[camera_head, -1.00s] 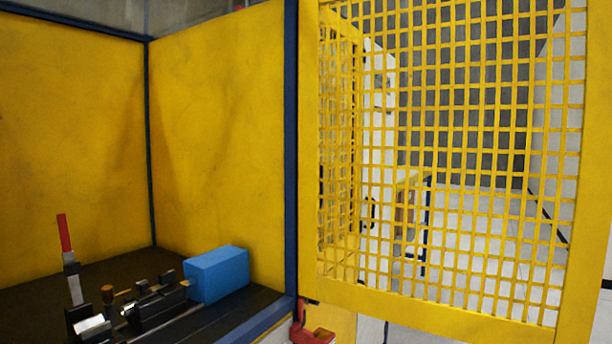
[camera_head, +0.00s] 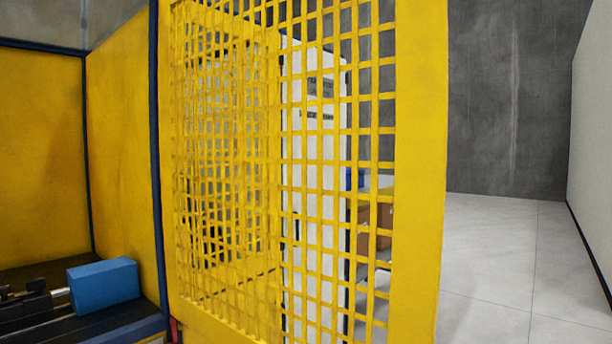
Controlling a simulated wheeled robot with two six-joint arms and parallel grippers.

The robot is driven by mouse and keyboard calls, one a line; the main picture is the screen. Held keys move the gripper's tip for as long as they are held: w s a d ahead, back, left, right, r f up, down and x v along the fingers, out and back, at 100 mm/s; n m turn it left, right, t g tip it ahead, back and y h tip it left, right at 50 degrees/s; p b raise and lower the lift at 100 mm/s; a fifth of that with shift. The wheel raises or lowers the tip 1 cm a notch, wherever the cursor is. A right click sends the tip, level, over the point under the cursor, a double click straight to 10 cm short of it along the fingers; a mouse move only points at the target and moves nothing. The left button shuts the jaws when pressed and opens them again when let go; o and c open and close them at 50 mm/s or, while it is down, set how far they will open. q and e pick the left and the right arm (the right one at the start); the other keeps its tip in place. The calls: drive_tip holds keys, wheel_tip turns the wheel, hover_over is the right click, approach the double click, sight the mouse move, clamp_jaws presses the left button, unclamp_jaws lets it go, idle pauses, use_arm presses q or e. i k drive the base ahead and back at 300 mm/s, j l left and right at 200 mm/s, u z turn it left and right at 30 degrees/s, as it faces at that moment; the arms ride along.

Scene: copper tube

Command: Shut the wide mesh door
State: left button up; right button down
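The wide mesh door (camera_head: 418,170) is a yellow frame with a yellow grid, standing open. Its left side meets the dark blue post (camera_head: 158,150) of the yellow cell, and its broad free edge is right of the picture's middle. The door stands at an angle to the cell's front, and its lower edge is partly cut off by the picture. Neither of my grippers shows in the head view.
A blue block (camera_head: 104,284) and a dark fixture (camera_head: 27,307) sit on the cell's dark bench at lower left. Another yellow mesh panel and a white cabinet (camera_head: 313,180) stand behind the door. Open pale floor (camera_head: 500,270) lies to the right, up to a white wall (camera_head: 594,150).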

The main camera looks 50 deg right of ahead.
sight(421, 59)
drive_tip(key=l+u, duration=0.1)
drive_tip(key=l, duration=0.3)
drive_tip(key=k+l, duration=0.15)
drive_tip(key=l, duration=0.25)
drive_tip(key=k+l+u, duration=0.15)
drive_tip(key=l, duration=0.7)
drive_tip(key=k+l+u, duration=0.15)
drive_tip(key=l, duration=0.2)
drive_tip(key=k+l+u, duration=0.1)
drive_tip(key=l, duration=0.3)
drive_tip(key=i+l, duration=0.1)
drive_tip(key=l, duration=0.2)
drive_tip(key=i+l, duration=0.1)
drive_tip(key=l, duration=0.2)
drive_tip(key=i+l+u, duration=0.1)
drive_tip(key=l, duration=0.25)
drive_tip(key=k+l, duration=0.15)
drive_tip(key=l, duration=0.2)
drive_tip(key=k+l+u, duration=0.1)
drive_tip(key=l, duration=0.25)
drive_tip(key=k+l+u, duration=0.1)
drive_tip(key=k+l, duration=0.15)
drive_tip(key=l, duration=0.1)
